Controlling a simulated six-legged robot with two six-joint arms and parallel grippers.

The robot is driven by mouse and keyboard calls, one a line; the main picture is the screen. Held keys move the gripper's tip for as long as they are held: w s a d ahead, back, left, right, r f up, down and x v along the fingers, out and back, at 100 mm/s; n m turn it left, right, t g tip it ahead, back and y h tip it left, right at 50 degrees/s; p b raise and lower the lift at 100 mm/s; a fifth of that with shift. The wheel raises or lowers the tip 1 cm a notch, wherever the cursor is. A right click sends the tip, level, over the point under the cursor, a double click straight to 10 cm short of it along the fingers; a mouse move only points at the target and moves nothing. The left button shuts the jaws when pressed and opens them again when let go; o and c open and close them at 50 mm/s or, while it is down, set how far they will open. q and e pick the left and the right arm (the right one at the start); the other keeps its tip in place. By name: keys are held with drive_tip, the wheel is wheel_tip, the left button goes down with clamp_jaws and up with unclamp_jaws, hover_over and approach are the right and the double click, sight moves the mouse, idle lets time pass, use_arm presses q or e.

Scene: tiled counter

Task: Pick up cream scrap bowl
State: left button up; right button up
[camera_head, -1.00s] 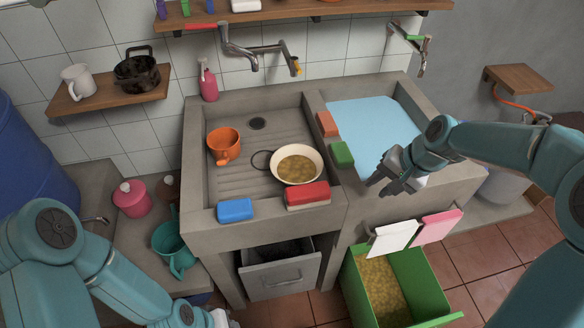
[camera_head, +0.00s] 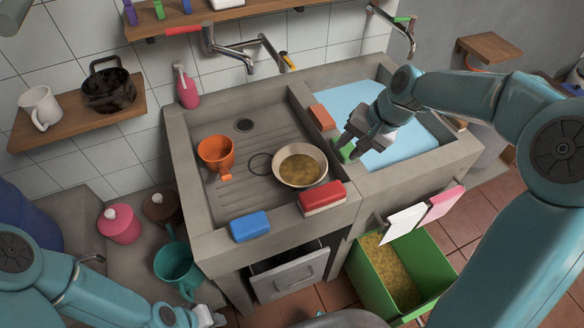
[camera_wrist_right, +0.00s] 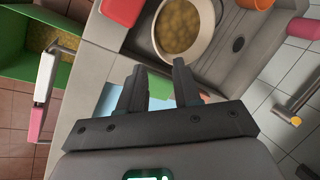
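The cream scrap bowl (camera_head: 300,150) stands upright in the left sink basin, near its right front corner, with yellow-brown scraps inside. It also shows at the top of the right wrist view (camera_wrist_right: 208,20), beyond my fingertips. My right gripper (camera_head: 346,148) is over the divider between the basins, to the right of the bowl and apart from it. Its two fingers are spread and empty in the right wrist view (camera_wrist_right: 157,66). It partly hides a green sponge (camera_head: 343,155). My left gripper (camera_head: 212,318) is low at the bottom edge, far from the bowl; its fingers are unclear.
A red sponge (camera_head: 322,198) and blue sponge (camera_head: 249,226) lie on the front ledge. An orange sponge (camera_head: 322,117) is on the divider. Blue water (camera_head: 414,142) fills the right basin. A green bin (camera_head: 375,286) stands below.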

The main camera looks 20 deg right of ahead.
approach(324, 172)
drive_tip(key=a+x, duration=0.1)
drive_tip(key=x, duration=0.7)
drive_tip(key=d+x, duration=0.1)
drive_tip(key=x, duration=0.1)
drive_tip(key=shift+w+a+f+p, duration=0.1)
drive_tip(key=shift+f+p, duration=0.3)
clamp_jaws()
